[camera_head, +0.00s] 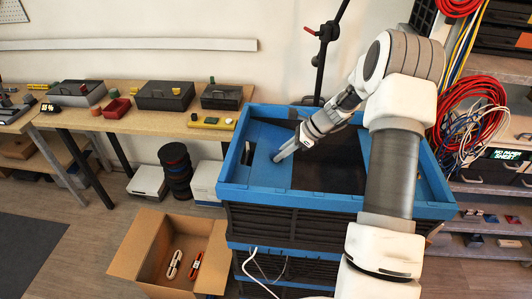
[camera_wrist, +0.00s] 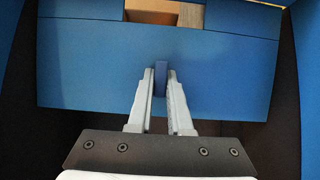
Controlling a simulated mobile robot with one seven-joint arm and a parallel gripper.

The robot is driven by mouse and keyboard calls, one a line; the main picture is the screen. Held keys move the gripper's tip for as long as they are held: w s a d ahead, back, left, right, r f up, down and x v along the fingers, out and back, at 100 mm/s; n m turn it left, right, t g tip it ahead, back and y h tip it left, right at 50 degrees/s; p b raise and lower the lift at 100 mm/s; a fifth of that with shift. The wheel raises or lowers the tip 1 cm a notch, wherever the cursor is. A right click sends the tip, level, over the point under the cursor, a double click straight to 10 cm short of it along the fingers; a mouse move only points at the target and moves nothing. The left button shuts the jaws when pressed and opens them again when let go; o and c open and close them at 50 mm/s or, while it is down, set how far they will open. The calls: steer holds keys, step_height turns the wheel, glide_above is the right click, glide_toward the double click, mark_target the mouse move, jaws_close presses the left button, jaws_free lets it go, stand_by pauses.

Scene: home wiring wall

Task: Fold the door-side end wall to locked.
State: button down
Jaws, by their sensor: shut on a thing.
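A blue folding crate (camera_head: 330,203) with dark sides stands at the centre right of the head view. At its left end a blue end wall (camera_head: 262,160) slopes into the crate; it fills the middle of the wrist view (camera_wrist: 90,75). I cannot tell from the frames whether its latch is engaged. My gripper (camera_head: 278,158) is at this wall's inner face. In the wrist view my gripper (camera_wrist: 161,73) is shut on a small blue tab (camera_wrist: 161,82) that stands out from the wall. The crate's dark floor (camera_head: 325,168) is partly hidden by my arm.
The crate sits on similar stacked crates. An open cardboard box (camera_head: 140,245) stands on the floor at front left. A wooden bench (camera_head: 125,118) with cases is at the back left. A black stand (camera_head: 322,60) rises behind the crate. Shelves with cable coils (camera_head: 470,115) are at right.

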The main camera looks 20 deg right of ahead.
mark_target(273, 166)
steer(key=shift+a+f+b, duration=0.15)
steer(key=shift+f+b, duration=0.25)
steer(key=shift+f, duration=0.5)
steer(key=shift+w+a+f+b, duration=0.2)
steer(key=shift+a+f+b, duration=0.1)
steer(key=shift+f+b, duration=0.4)
steer(key=shift+f, duration=0.2)
steer(key=shift+a+f, duration=0.1)
steer(key=shift+b+x, duration=0.5)
steer(key=shift+x, duration=0.35)
steer(key=shift+f, duration=0.3)
